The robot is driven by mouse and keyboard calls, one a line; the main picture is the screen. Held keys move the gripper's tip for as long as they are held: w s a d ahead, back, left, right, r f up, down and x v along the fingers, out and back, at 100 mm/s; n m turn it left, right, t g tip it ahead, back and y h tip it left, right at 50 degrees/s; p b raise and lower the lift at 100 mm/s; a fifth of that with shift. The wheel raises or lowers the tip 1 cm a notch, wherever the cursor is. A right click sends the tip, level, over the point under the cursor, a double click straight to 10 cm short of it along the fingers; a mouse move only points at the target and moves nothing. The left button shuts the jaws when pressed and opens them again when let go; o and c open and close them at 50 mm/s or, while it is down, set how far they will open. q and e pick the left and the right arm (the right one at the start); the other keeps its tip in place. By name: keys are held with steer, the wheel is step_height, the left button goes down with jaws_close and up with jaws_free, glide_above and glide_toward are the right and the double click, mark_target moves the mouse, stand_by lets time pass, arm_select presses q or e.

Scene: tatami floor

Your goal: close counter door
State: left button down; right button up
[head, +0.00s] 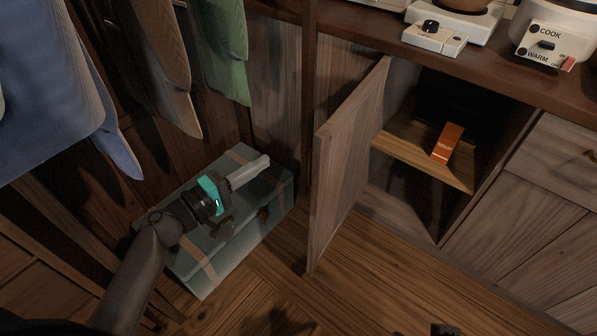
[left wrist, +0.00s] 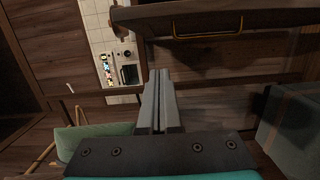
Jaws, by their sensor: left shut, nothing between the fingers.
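The counter door (head: 345,160) is a grey-brown wooden panel standing wide open, swung out from the left side of the cabinet opening. The open cabinet shows a shelf (head: 405,158) with an orange box (head: 448,141) on it. My left gripper (head: 266,160) is over the grey-green case, left of the door and apart from it, pointing up and right. Its fingers (left wrist: 160,85) are shut and empty in the left wrist view. A wooden panel with a gold handle (left wrist: 207,33) shows there; I cannot tell whether it is the counter door. My right gripper cannot be made out.
The case (head: 245,245) lies on the wooden floor left of the door. Clothes (head: 225,50) hang at the upper left. A cooker (head: 555,45) and a white appliance (head: 433,38) stand on the counter. The floor (head: 375,270) before the cabinet is mostly clear.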

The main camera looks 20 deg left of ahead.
arm_select(q)
steer(key=w+d, duration=0.8)
steer(key=shift+d+r+b, duration=0.15)
steer(key=shift+d+b, duration=0.15)
steer(key=shift+b, duration=0.05)
arm_select(e)
steer(key=shift+r, duration=0.8)
steer(key=shift+r, duration=0.1)
